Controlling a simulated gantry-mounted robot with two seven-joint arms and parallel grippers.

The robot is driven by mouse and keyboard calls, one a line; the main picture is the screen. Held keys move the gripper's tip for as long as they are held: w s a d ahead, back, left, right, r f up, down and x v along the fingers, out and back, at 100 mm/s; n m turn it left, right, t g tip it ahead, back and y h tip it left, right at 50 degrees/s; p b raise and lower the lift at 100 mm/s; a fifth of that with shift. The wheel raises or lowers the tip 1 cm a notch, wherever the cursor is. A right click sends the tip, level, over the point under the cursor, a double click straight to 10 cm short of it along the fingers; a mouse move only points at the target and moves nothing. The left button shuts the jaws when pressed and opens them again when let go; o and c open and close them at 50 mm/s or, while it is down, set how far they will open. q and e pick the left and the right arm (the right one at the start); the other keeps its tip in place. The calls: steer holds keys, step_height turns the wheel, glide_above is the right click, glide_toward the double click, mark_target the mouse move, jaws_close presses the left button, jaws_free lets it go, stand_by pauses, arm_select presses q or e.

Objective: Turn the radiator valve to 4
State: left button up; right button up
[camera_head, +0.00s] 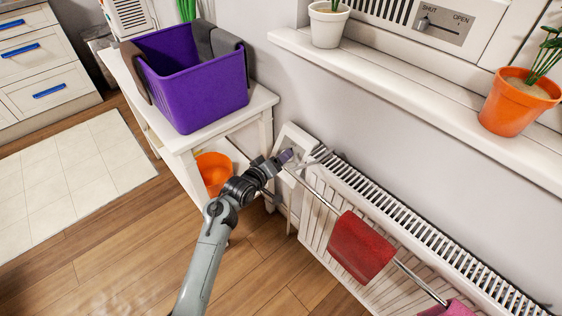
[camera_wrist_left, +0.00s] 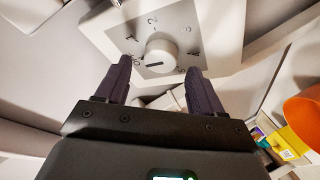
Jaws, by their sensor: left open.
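The radiator valve is a round white knob (camera_wrist_left: 162,53) on a grey dial face in a white square housing (camera_head: 291,136). In the left wrist view, small marks and numbers ring the knob. A dark pointer line on the knob points toward the lower left of that view; I cannot read its number for sure. My left gripper (camera_head: 289,155) is open in front of the dial. In the left wrist view its two dark fingers (camera_wrist_left: 160,66) stand either side of the knob, with gaps showing; contact is not visible. In the head view the gripper hides the knob.
The white radiator (camera_head: 440,235) runs to the lower right, with a rail holding a red towel (camera_head: 361,247). A white table (camera_head: 262,101) with a purple bin (camera_head: 200,88) stands left of the valve. An orange bucket (camera_head: 213,172) sits below. A windowsill (camera_head: 400,82) with pots is above.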

arm_select(q)
steer(key=shift+w+d+f, duration=0.2)
steer(key=shift+w+d, duration=0.15)
steer(key=shift+w, duration=0.25)
steer(key=c, duration=1)
steer(key=shift+c, duration=0.2)
